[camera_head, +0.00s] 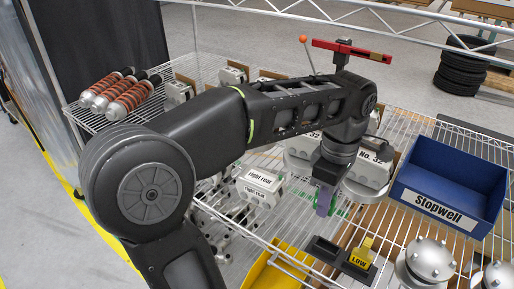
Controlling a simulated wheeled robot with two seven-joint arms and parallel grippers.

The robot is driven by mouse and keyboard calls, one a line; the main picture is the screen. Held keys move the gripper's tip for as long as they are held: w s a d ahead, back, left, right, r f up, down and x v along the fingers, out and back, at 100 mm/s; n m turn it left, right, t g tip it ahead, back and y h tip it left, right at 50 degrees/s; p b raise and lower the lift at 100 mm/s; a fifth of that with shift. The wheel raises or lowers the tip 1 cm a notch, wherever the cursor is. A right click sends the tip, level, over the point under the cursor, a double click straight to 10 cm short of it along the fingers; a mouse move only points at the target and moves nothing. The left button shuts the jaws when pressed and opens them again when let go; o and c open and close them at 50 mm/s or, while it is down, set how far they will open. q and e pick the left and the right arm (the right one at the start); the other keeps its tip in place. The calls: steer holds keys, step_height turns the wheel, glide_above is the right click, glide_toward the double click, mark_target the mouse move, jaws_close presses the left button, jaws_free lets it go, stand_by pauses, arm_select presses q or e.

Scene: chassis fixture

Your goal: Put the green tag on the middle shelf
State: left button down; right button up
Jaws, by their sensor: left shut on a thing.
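My left gripper (325,200) points down at the end of my black arm, over the wire rack right of centre. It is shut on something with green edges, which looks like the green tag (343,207). The gripper hides most of it, so I cannot tell its shape. Wire shelves (420,125) show at more than one height, and I cannot tell which is the middle one. A black holder (325,248) with a yellow "LOW" tag (362,252) sits just below the gripper in the picture. My right gripper is not in view.
A blue "Stopwell" bin (452,207) stands at the right. White blocks, one labelled "right rear" (261,186), lie around the gripper. A yellow bin (270,272) and metal hubs (430,258) are at the front. Orange-spring dampers (118,93) lie at the left.

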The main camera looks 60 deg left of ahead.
mark_target(316, 240)
arm_select(q)
steer(key=shift+s, duration=0.3)
steer(key=shift+w, duration=0.1)
steer(key=shift+f, duration=0.1)
step_height(316, 240, down, 4)
steer(key=b, duration=0.3)
steer(key=shift+r+b, duration=0.25)
steer(key=shift+b, duration=0.1)
steer(key=shift+f+p, duration=0.6)
steer(key=shift+f, duration=0.65)
steer(key=shift+f, duration=1.9)
